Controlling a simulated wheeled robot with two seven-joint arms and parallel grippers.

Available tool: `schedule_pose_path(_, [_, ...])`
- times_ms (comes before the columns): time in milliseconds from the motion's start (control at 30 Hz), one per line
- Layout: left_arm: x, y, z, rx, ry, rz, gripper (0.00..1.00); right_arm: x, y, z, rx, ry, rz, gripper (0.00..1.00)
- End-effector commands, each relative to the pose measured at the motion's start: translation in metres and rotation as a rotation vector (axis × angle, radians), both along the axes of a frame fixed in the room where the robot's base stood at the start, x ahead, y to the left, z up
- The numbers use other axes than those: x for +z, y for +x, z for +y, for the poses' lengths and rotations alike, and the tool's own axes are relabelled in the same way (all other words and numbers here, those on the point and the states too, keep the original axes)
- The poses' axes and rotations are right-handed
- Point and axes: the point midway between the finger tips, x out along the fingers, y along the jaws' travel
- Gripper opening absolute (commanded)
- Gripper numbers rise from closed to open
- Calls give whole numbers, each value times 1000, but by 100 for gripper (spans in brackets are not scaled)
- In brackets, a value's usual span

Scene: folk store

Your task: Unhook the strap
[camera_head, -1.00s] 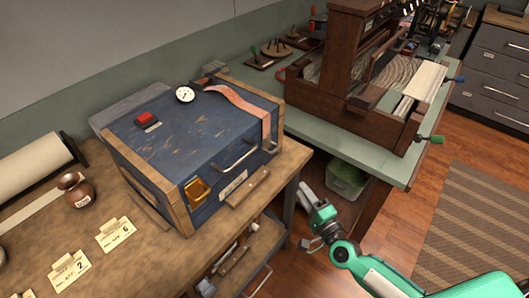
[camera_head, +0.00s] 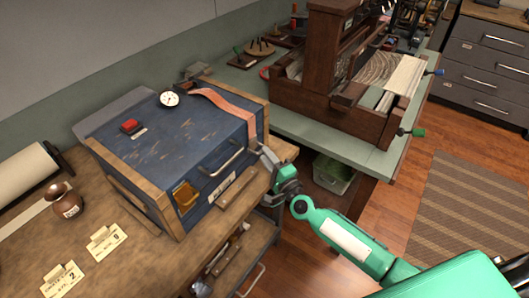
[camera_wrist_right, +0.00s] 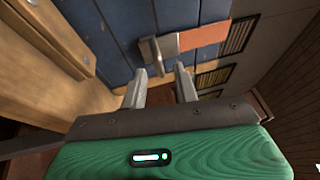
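The orange strap (camera_head: 228,106) lies over the top of the worn blue chest (camera_head: 185,138) and hangs down its front near the right corner. In the right wrist view the strap (camera_wrist_right: 204,37) ends at a grey metal clasp (camera_wrist_right: 158,49) on the blue planks. My right gripper (camera_head: 266,158) is at the chest's front right corner, by the strap's lower end. In the right wrist view its two fingers (camera_wrist_right: 161,76) are apart with nothing between them, just short of the clasp. The clasp is hard to make out in the head view. My left gripper is not in view.
The chest has wooden edges, a metal handle (camera_head: 221,160), a red button (camera_head: 131,125) and a white dial (camera_head: 169,99). It stands on a wooden bench (camera_head: 137,262). A green table (camera_head: 335,150) with a wooden loom (camera_head: 318,80) is to the right.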

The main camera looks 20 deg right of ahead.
Motion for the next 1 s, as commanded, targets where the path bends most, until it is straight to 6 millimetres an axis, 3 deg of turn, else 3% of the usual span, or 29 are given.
schedule_pose_path(200, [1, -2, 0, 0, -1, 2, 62, 2, 16, 4, 0, 1, 0, 30])
schedule_pose_path(533, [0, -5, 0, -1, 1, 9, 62, 3, 18, 5, 0, 1, 0, 30])
schedule_pose_path(700, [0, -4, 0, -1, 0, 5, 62, 2, 18, 5, 0, 0, 0, 0])
schedule_pose_path(1000, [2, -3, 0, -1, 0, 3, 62, 3, 17, 5, -1, -1, 2, 0])
